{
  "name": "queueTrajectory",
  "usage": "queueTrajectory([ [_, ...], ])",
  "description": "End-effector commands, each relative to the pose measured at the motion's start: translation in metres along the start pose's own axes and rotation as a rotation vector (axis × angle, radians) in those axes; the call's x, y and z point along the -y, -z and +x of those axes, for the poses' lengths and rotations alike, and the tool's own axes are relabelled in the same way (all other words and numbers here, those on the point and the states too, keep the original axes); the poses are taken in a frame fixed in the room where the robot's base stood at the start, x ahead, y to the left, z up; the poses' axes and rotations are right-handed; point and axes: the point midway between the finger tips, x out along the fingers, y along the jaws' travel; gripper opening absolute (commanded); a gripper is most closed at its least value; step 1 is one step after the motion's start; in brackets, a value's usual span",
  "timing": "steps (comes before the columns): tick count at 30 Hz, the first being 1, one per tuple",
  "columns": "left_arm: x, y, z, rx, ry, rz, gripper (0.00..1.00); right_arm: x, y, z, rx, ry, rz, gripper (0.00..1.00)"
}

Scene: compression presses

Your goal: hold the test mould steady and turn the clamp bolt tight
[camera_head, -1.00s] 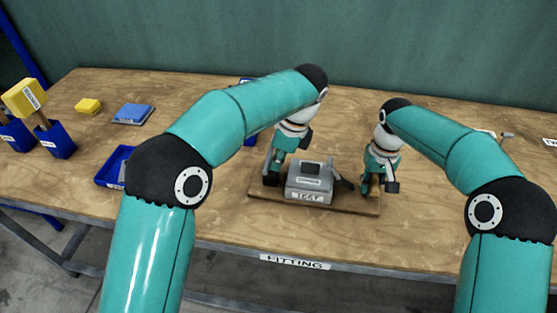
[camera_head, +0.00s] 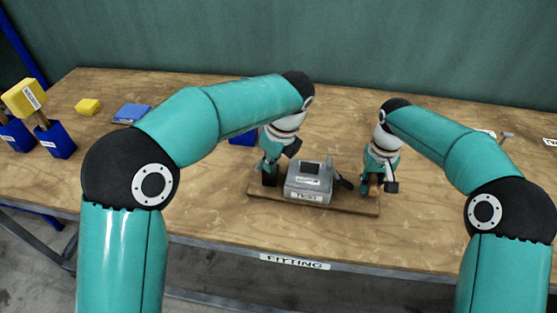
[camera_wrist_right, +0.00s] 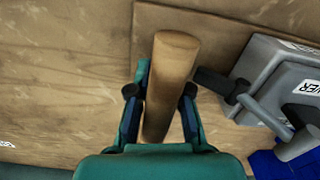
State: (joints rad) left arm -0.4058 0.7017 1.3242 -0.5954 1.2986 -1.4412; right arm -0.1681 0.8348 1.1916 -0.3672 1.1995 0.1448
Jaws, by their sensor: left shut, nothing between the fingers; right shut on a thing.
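The grey test mould (camera_head: 309,184), with a label and the word TEST on its front, sits upright on a wooden base board (camera_head: 318,205). It shows partly in the right wrist view (camera_wrist_right: 268,82). My right gripper (camera_head: 373,182) is shut on an upright wooden cylinder (camera_wrist_right: 170,72) at the board's right end, its fingers on both sides. A dark lever or bolt (camera_wrist_right: 212,82) lies between cylinder and mould; whether it meets the cylinder I cannot tell. My left gripper (camera_head: 267,168) is shut and empty at the mould's left side; contact with the mould is unclear.
Yellow (camera_head: 88,106) and blue (camera_head: 131,113) blocks lie at the back left, beside blue holders (camera_head: 56,141) with yellow-headed tools. A blue bin (camera_head: 243,138) is partly hidden behind my left arm. The table front (camera_head: 220,218) is clear.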

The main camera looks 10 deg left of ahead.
Motion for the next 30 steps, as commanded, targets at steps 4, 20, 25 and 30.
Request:
queueTrajectory([
  [4, -0.005, -0.01, 0.001, 0.006, 0.032, 0.132, 0.0, -0.004, 0.0, 0.0, 0.0, -0.008, 0.001, 0.0],
  [20, -0.011, -0.03, 0.007, 0.006, 0.15, 0.595, 0.0, -0.005, 0.0, -0.001, 0.001, -0.009, 0.002, 0.0],
  [25, -0.01, -0.031, 0.007, 0.005, 0.164, 0.646, 0.0, -0.005, 0.0, -0.001, 0.001, -0.008, 0.001, 0.0],
  [30, -0.009, -0.03, 0.007, 0.004, 0.165, 0.645, 0.0, -0.004, 0.0, -0.001, 0.001, -0.007, 0.001, 0.0],
])
